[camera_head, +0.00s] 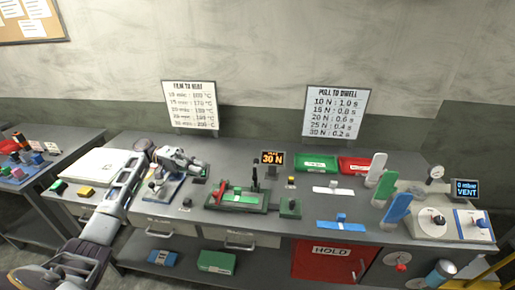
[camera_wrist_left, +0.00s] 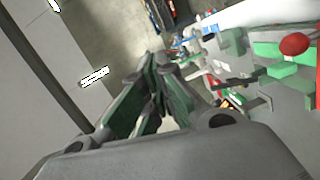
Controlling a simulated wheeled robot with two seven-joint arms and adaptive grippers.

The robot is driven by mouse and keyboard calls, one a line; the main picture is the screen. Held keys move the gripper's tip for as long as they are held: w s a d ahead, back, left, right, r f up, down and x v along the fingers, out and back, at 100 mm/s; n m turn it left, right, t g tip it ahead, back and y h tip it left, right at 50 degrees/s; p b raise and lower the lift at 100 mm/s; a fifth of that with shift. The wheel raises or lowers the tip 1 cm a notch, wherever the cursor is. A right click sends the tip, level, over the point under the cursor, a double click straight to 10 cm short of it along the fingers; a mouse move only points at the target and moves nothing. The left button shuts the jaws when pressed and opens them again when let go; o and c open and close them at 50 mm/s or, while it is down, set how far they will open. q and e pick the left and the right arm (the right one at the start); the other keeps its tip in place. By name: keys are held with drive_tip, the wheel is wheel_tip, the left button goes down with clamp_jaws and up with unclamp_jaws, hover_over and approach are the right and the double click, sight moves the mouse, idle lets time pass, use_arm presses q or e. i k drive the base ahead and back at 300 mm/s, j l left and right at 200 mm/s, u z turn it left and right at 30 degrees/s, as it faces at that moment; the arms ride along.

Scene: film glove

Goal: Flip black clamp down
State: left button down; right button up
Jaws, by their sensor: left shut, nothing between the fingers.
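A green fixture (camera_head: 222,205) with a red part on it sits at the middle of the table. A black upright piece (camera_head: 254,178), which looks like the black clamp, stands up at its back right. My left gripper (camera_head: 198,165) is shut and empty, to the left of the fixture and above a small device with a blue-edged base (camera_head: 157,190). In the left wrist view the closed fingers (camera_wrist_left: 156,62) touch nothing that I can make out. Green parts and a red knob (camera_wrist_left: 295,44) show at the right there. My right gripper is not in view.
A display reading 30 N (camera_head: 272,158) stands behind the fixture. A green box (camera_head: 290,209) is right of it. Green (camera_head: 316,162) and red (camera_head: 355,165) trays lie at the back. Upright coloured paddles (camera_head: 397,210) and a vacuum unit (camera_head: 432,223) stand at the right.

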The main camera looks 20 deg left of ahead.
sight(256, 161)
drive_tip(key=i, duration=1)
